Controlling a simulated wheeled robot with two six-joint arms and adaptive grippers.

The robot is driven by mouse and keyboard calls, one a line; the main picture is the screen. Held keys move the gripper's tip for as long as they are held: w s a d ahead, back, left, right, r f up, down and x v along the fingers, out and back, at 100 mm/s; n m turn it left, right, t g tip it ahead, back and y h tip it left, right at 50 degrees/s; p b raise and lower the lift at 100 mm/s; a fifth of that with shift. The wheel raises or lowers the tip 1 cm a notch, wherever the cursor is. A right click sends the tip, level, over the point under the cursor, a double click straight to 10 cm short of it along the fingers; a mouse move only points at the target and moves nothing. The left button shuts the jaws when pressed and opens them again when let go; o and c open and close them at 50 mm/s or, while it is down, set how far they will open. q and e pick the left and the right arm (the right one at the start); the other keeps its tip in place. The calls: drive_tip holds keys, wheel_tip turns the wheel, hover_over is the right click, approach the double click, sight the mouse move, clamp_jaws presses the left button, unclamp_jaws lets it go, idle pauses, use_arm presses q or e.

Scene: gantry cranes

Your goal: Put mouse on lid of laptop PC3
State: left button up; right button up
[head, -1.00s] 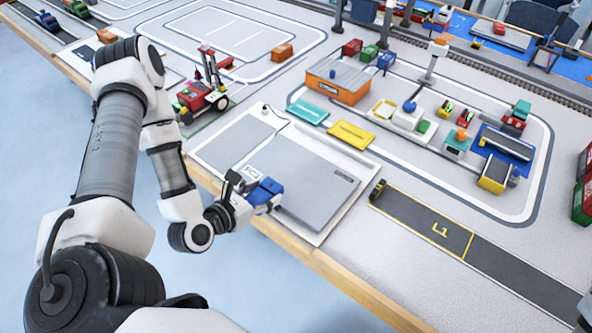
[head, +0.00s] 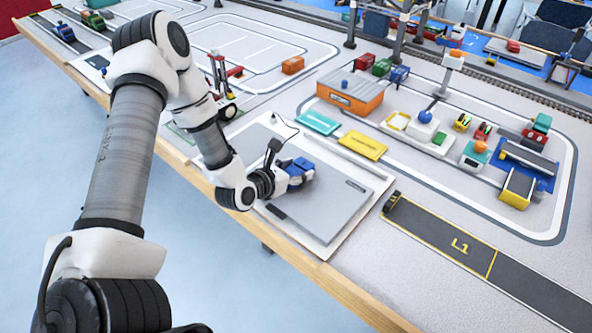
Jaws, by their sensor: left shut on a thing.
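The laptop (head: 335,204) lies closed, its grey lid up, on a white board near the table's front edge. My left gripper (head: 300,172), with blue fingers, is over the left part of the lid. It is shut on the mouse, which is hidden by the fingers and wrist. A thin dark cord (head: 297,129) loops from the board's far side towards the gripper. I cannot tell whether the mouse touches the lid. My right gripper is out of view.
A grey pad (head: 245,146) lies left of the laptop. A teal block (head: 318,122) and a yellow block (head: 362,144) lie just behind the board. An orange building (head: 350,98) stands farther back. The dark L1 lane (head: 460,246) runs to the right.

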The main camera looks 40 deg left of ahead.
use_arm(q)
drive_tip(key=shift+w+f, duration=0.1)
drive_tip(key=shift+f, duration=0.2)
drive_tip(key=shift+f+b, duration=0.15)
drive_tip(key=shift+b, duration=0.2)
drive_tip(key=o, duration=1.2)
drive_tip(key=shift+d, duration=0.1)
